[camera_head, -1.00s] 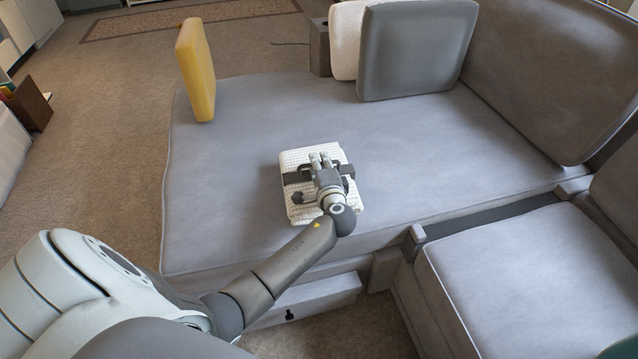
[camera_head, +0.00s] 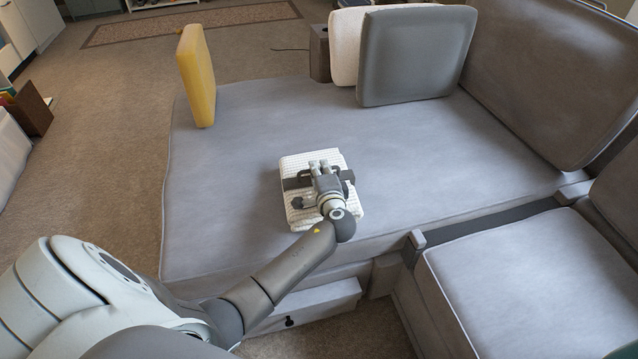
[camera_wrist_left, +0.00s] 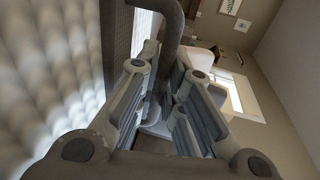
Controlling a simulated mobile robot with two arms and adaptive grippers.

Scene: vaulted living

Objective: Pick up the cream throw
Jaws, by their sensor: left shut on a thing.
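The cream throw (camera_head: 298,160) is a folded, textured white bundle on the grey sofa seat in the head view. My left gripper (camera_head: 319,170) is over the throw, shut on it, and hides its middle. In the left wrist view the throw's waffle-like surface (camera_wrist_left: 40,75) fills the left side, close to the left gripper's fingers (camera_wrist_left: 160,85). From the head view I cannot tell whether the throw is clear of the seat. My right gripper is not in view.
A yellow cushion (camera_head: 196,75) stands at the seat's left edge. A grey cushion (camera_head: 412,55) and a cream cushion (camera_head: 345,45) stand at the back. A second grey seat (camera_head: 520,285) is at the right. The seat around the throw is clear.

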